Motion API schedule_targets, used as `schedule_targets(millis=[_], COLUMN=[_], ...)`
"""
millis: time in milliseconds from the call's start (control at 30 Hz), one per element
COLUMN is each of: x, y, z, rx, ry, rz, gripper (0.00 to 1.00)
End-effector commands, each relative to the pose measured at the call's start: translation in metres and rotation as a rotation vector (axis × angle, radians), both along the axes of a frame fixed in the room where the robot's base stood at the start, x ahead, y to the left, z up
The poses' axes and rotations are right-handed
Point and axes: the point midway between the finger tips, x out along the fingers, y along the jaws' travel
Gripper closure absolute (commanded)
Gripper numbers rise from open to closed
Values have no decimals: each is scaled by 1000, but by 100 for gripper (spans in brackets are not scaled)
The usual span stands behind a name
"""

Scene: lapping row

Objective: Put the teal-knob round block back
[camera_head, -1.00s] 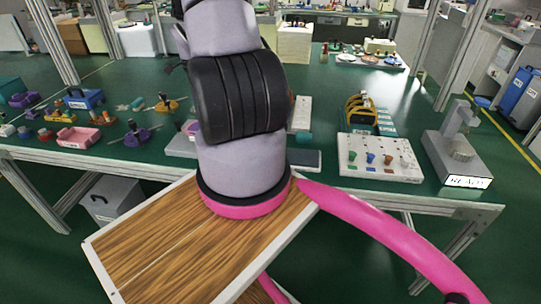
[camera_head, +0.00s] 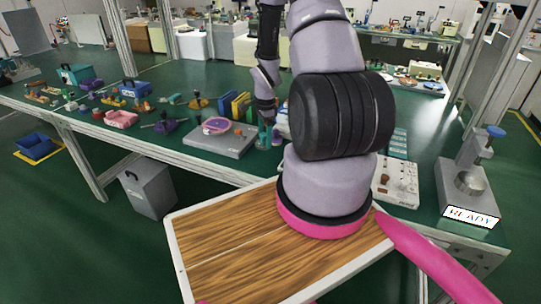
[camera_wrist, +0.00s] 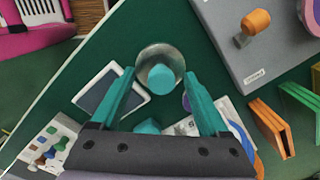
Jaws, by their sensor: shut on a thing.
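The teal-knob round block (camera_wrist: 160,77) shows in the wrist view as a round metal disc with a teal knob on top. It lies between the teal fingers of my gripper (camera_wrist: 160,88), which is shut on it. In the head view my gripper (camera_head: 265,137) is small, low over the green bench right of a grey plate (camera_head: 203,143). The block is too small there to make out clearly. Whether it touches the bench is hard to tell.
The grey plate (camera_wrist: 225,45) bears an orange knob and a purple piece. A dark pad (camera_wrist: 108,96) lies beside the block. Upright folders (camera_wrist: 268,128) stand to the right. A panel of coloured knobs (camera_head: 396,182) and a READY scale (camera_head: 466,190) stand further right.

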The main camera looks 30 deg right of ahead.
Motion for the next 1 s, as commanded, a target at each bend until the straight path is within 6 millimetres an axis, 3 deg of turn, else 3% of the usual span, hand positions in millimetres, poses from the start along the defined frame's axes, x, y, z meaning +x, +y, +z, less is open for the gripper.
schedule_targets(millis=[500, 900, 933, 967, 1000], x=[0, 1, 1, 1, 1], y=[0, 0, 0, 0, 0], z=[-62, -68, -68, -67, -67], rx=[0, 0, 0, 0, 0], ry=[0, -1, -2, -2, -2], rz=[0, -1, -1, -1, -1], gripper=[100, 100, 10, 0, 0])
